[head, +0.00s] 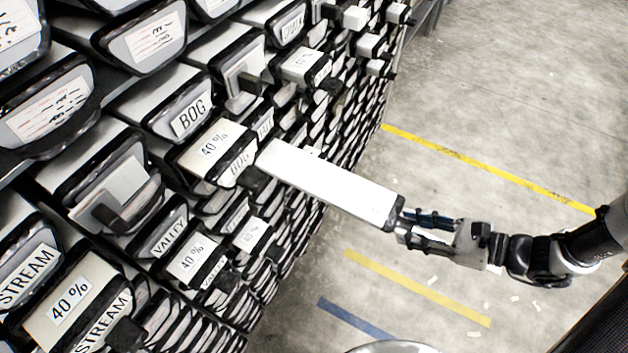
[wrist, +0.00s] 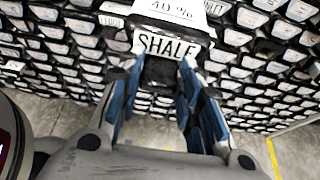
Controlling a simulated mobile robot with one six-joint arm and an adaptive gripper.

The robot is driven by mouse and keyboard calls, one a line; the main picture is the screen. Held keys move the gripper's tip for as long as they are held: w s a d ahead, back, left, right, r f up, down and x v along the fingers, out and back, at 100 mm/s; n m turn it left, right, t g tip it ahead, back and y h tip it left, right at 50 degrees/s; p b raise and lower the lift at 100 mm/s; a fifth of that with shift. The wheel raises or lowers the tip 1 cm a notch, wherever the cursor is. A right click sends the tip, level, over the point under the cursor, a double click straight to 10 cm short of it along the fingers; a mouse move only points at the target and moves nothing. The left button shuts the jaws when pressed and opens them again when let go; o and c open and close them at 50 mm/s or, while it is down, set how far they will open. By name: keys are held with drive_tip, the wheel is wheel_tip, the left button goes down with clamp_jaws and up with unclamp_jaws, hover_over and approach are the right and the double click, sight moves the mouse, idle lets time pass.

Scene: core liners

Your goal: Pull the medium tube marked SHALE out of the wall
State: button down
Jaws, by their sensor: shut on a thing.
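The SHALE tube (head: 330,183) is a long white liner that sticks well out of the wall of tubes in the head view. Its inner end is still at the wall. In the wrist view its front label (wrist: 166,45) reads SHALE, with 40 % on the top face above it. My gripper (head: 402,220) is at the tube's outer end. In the wrist view its blue-padded fingers (wrist: 157,80) are shut on the dark block at the tube's front, below the label.
The wall (head: 150,180) holds many labelled tubes, such as BOG (head: 191,118), VALLEY (head: 170,238) and STREAM (head: 28,276). Some neighbours stick out a little. The concrete floor (head: 500,120) to the right is open, with yellow and blue stripes.

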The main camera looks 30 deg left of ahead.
drive_tip(key=shift+d, duration=0.6)
drive_tip(key=c, duration=1.1)
unclamp_jaws()
drive_tip(key=shift+o, duration=0.2)
drive_tip(key=v, duration=1.2)
drive_tip(key=shift+s, duration=0.1)
